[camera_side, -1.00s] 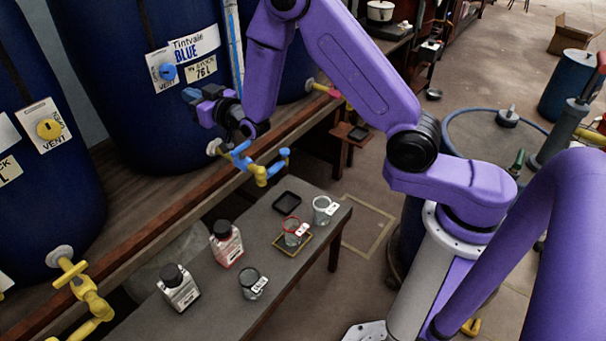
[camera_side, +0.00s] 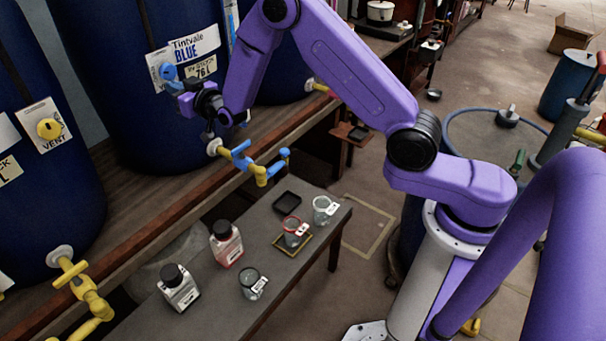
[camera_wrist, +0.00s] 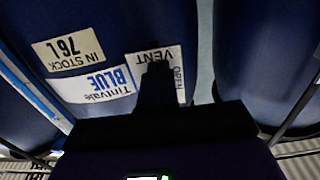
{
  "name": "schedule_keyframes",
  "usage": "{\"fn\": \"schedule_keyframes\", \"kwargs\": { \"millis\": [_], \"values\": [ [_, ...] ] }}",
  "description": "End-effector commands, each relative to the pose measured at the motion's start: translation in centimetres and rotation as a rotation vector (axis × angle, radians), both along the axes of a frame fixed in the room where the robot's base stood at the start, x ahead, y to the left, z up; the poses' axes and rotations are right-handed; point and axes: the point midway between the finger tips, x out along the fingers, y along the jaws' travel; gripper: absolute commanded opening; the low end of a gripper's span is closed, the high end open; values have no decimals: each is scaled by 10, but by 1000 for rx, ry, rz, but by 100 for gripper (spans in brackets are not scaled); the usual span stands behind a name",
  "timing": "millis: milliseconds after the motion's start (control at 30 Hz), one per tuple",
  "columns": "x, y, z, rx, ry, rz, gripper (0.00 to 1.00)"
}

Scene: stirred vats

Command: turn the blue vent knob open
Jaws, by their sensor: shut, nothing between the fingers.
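The blue vent knob (camera_side: 168,71) sits on a white vent plate (camera_side: 156,64) on the dark blue vat labelled Tintvale BLUE (camera_side: 140,120). My gripper (camera_side: 174,86) is shut and empty, with its tips just below the knob in the side view. I cannot tell whether they touch it. The knob is hidden there.
A yellow vent knob (camera_side: 49,129) is on the vat at left. Below the blue vat, a tap with blue handles (camera_side: 241,160) juts over the shelf edge. Bottles and cups stand on the low table (camera_side: 215,286).

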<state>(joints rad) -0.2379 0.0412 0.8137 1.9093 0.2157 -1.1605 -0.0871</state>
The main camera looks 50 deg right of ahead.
Motion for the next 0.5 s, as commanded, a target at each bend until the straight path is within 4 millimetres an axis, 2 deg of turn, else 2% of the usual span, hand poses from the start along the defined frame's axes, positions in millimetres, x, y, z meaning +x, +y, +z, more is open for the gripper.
{"fn": "schedule_keyframes", "kwargs": {
  "millis": [500],
  "values": [
    [0,0,4,0,-4,0,0]
  ]
}}
